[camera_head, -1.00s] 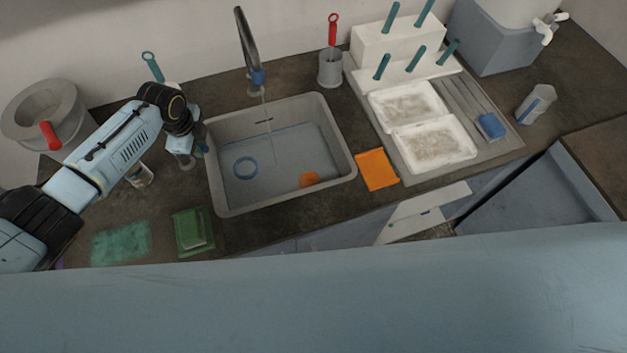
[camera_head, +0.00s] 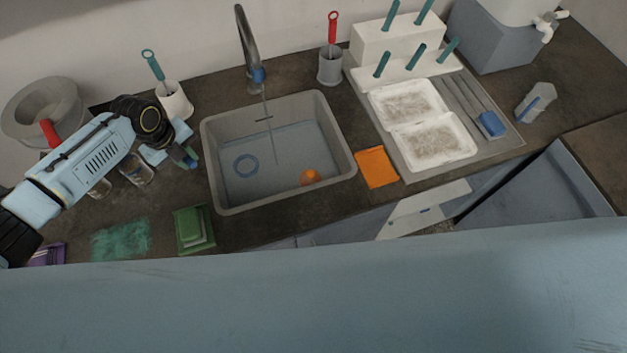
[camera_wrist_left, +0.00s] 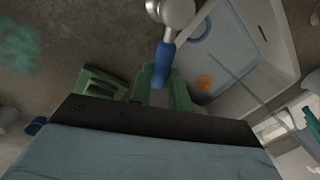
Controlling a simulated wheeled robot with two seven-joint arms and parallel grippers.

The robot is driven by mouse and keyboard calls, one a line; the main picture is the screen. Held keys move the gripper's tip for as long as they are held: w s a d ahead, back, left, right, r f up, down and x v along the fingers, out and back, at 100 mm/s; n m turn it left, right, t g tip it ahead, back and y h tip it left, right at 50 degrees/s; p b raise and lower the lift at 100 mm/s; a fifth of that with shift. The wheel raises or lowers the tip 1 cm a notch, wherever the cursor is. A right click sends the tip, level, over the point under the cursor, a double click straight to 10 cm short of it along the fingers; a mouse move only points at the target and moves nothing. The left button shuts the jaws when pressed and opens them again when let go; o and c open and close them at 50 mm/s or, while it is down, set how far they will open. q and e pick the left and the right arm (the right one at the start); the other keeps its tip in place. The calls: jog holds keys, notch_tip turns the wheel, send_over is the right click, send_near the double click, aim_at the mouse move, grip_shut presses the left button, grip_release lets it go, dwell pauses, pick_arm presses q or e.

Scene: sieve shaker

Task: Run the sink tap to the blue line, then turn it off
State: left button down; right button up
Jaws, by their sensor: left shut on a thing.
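The grey sink (camera_head: 212,165) holds water with a blue ring (camera_head: 246,166) and an orange ball (camera_head: 310,177) in it. A thin stream falls from the tap spout (camera_head: 245,40) into the water. A faint blue line (camera_head: 290,126) runs along the sink's inner back wall; I cannot tell exactly how the water stands to it. My left gripper (camera_head: 190,158) is left of the sink. In the left wrist view its green fingers (camera_wrist_left: 160,88) are shut on a blue lever handle (camera_wrist_left: 164,62) with a rounded metal hub (camera_wrist_left: 172,12). My right gripper is out of view.
A white holder with a teal brush (camera_head: 174,98) and a grey pot (camera_head: 45,105) stand behind my left arm. Green sponges (camera_head: 193,230) lie in front. An orange cloth (camera_head: 376,167) and a tray rack (camera_head: 415,172) are right of the sink.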

pick_arm(q)
jog(key=a+m+b, duration=0.1)
jog(key=m, duration=0.1)
jog(key=s+a+m+b, duration=0.1)
jog(key=a+m+b, duration=0.1)
jog(key=shift+m+g, duration=0.4)
jog(key=shift+a+m, duration=0.1)
jog(key=shift+m, duration=0.3)
